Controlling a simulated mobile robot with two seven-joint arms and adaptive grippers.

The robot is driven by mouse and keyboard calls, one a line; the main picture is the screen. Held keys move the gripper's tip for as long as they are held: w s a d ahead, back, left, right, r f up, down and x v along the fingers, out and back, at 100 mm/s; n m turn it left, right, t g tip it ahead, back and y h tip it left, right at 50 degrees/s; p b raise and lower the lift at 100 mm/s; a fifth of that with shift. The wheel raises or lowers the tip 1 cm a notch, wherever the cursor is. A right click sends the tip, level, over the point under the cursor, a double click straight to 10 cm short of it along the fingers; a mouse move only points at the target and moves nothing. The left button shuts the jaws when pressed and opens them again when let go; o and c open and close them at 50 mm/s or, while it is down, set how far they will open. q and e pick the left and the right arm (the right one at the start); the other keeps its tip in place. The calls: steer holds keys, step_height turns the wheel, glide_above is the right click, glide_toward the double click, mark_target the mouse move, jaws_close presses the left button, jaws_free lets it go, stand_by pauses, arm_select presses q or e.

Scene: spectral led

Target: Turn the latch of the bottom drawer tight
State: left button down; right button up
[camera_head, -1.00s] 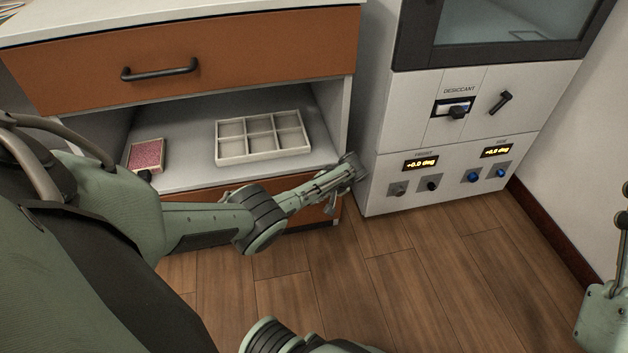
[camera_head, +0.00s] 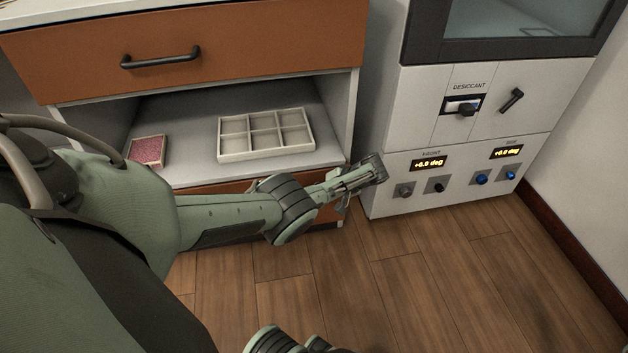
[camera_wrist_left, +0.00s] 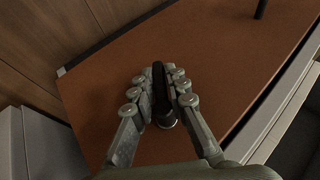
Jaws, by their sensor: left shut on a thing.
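The bottom drawer's orange-brown front (camera_head: 225,188) shows under the open shelf, partly hidden behind my left arm. It also fills much of the left wrist view (camera_wrist_left: 225,60). A black latch (camera_wrist_left: 161,105) with a round base stands on this front. My left gripper (camera_wrist_left: 159,78) is shut on the latch, a finger on each side. In the head view my left gripper (camera_head: 372,172) is at the drawer's right end, in front of the white cabinet's edge, and the latch is hidden there. My right gripper is not in view.
An upper drawer (camera_head: 190,75) has a black bar handle. The shelf holds a white divided tray (camera_head: 222,140) and a pink-topped box (camera_head: 148,150). The white cabinet (camera_head: 420,110) with knobs and displays stands to the right. The wooden floor (camera_head: 420,290) in front is clear.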

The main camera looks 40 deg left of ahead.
arm_select(q)
steer(key=c, duration=1.6)
jaws_free()
steer(key=shift+a, duration=0.1)
steer(key=v, duration=1.2)
